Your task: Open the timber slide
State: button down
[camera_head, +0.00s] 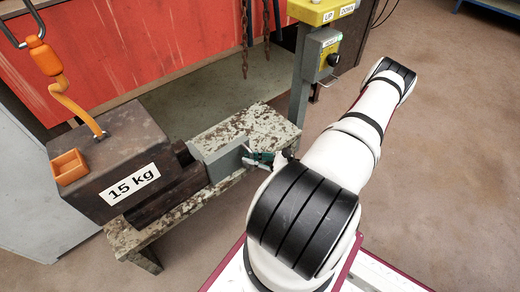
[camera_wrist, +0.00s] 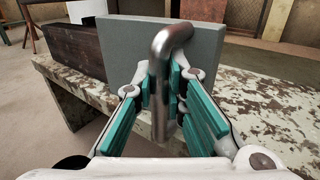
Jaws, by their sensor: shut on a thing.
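The timber slide shows as dark brown timber (camera_head: 168,196) on a worn, paint-flecked bench (camera_head: 262,122), with a grey block (camera_head: 222,160) at its right end. In the wrist view the grey block (camera_wrist: 125,45) fills the upper middle, with dark timber (camera_wrist: 75,52) behind it at the left. A bent metal bar handle (camera_wrist: 165,85) comes out from the grey block towards me. My gripper (camera_wrist: 162,92) has its teal pads on both sides of the handle, shut on it. In the head view my gripper (camera_head: 262,158) is small, at the grey block's right side, partly hidden by my arm.
A dark block marked 15 kg (camera_head: 132,184) sits at the bench's left end, with an orange hook (camera_head: 62,82) and orange tray (camera_head: 68,167). Chains (camera_head: 245,40) hang behind. A yellow-topped control post (camera_head: 320,60) stands behind the bench. Floor at right is clear.

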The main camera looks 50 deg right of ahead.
aim_at(223, 164)
jog(key=a, duration=0.3)
jog(key=w+a+p, duration=0.1)
jog(key=a, duration=0.1)
jog(key=shift+w+a, duration=0.15)
jog(key=shift+a, duration=0.25)
jog(key=c, duration=1.6)
grip_release()
jog(key=shift+d, duration=0.1)
jog(key=v, duration=1.2)
